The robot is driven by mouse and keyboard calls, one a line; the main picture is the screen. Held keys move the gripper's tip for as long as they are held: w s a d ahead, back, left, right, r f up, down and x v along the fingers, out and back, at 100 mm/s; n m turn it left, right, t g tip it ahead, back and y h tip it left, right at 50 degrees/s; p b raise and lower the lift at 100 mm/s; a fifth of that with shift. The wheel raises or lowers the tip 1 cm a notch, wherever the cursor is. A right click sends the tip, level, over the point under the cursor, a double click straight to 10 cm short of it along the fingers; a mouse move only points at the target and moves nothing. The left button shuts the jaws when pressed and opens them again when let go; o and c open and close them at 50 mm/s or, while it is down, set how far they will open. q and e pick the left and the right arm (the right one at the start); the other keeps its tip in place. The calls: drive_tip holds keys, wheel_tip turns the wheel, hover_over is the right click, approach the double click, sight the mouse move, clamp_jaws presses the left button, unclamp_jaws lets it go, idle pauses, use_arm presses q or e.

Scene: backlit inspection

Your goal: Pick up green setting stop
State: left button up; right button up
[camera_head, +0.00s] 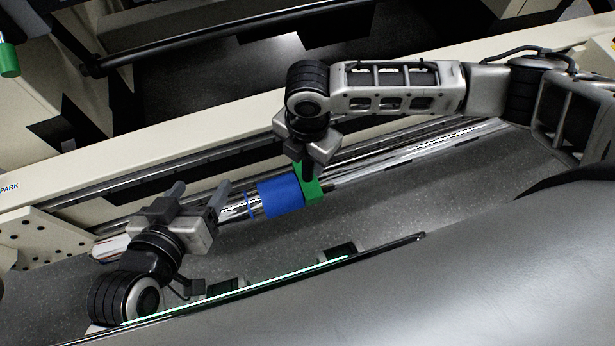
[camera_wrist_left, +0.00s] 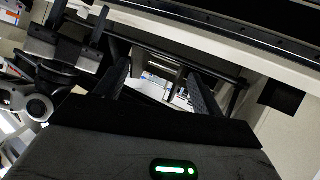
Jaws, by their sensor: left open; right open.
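The green setting stop (camera_head: 313,193) sits on a shiny rail, against the right end of a blue block (camera_head: 280,196). My right gripper (camera_head: 307,166) is open, directly over the green stop. Its fingers are partly hidden, so I cannot tell whether they straddle or touch the stop. My left gripper (camera_head: 202,188) is open and empty, left of the blue block, its fingers pointing up and away. Its spread fingers also show in the left wrist view (camera_wrist_left: 162,78), with no green stop between them.
The shiny rail (camera_head: 425,153) runs diagonally behind the grippers, beside a long cream beam (camera_head: 110,170). A perforated plate (camera_head: 45,235) stands at the left. A thin lit strip (camera_head: 250,287) crosses the front. Another green part (camera_head: 8,60) hangs at the upper left edge.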

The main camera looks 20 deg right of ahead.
sight(308, 172)
drive_tip(key=f, duration=0.1)
drive_tip(key=f+b, duration=0.1)
drive_tip(key=f, duration=0.2)
drive_tip(key=shift+w+d+f+b, duration=0.15)
drive_tip(key=shift+d+b, duration=0.1)
drive_tip(key=shift+b, duration=0.15)
drive_tip(key=shift+f, duration=0.1)
clamp_jaws()
use_arm(q)
drive_tip(key=shift+s+d+r+t+h, duration=0.1)
drive_tip(key=shift+d+r+t+h, duration=0.15)
drive_tip(key=shift+r, duration=0.2)
drive_tip(key=shift+d+r+t+h, duration=0.15)
drive_tip(key=shift+r+t, duration=0.1)
drive_tip(key=shift+r, duration=0.15)
drive_tip(key=shift+a+r, duration=0.1)
use_arm(e)
drive_tip(key=shift+r, duration=0.2)
